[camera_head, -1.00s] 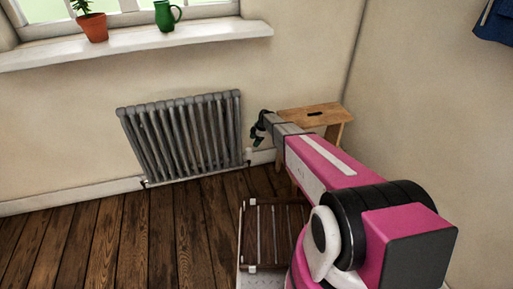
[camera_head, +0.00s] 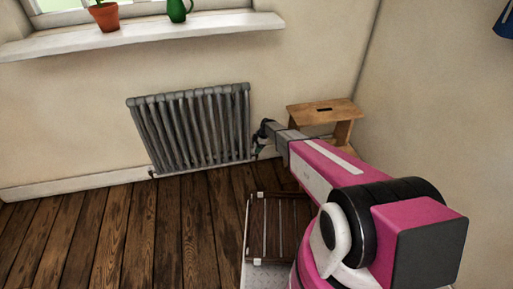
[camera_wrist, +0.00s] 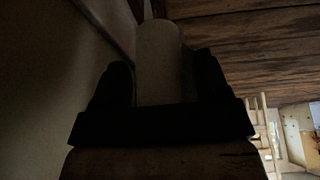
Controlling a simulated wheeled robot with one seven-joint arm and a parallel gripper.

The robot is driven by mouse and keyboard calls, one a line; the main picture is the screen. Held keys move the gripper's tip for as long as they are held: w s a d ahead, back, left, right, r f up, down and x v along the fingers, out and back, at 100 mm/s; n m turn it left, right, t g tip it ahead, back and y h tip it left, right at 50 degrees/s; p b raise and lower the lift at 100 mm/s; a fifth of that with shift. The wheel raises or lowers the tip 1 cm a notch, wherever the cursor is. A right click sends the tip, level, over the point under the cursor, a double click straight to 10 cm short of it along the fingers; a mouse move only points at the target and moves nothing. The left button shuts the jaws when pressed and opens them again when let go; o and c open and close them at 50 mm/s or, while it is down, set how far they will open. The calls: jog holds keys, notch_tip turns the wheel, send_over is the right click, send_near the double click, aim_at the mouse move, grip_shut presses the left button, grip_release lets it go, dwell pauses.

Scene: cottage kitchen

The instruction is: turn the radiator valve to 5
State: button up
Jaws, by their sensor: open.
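The grey ribbed radiator (camera_head: 195,128) stands against the wall under the window sill. My gripper (camera_head: 262,135) is at the radiator's lower right end, where it mostly hides the valve in the head view. In the wrist view, a pale rounded cylinder, which looks like the valve head (camera_wrist: 158,60), stands between the two dark fingers of my gripper (camera_wrist: 160,75). The fingers are open, one on each side of it. The view is too dark to tell whether they touch it. No numbers or marks can be read on the valve.
A wooden stool (camera_head: 322,113) stands right of the radiator, close behind my arm. The window sill (camera_head: 150,36) holds a potted plant (camera_head: 105,17) and a green jug (camera_head: 177,10). The plank floor (camera_head: 120,230) left of me is clear.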

jog(key=c, duration=0.9)
jog(key=shift+m, duration=0.4)
jog(key=shift+m+t, duration=1.2)
jog(key=shift+m, duration=1.4)
jog(key=o, duration=0.9)
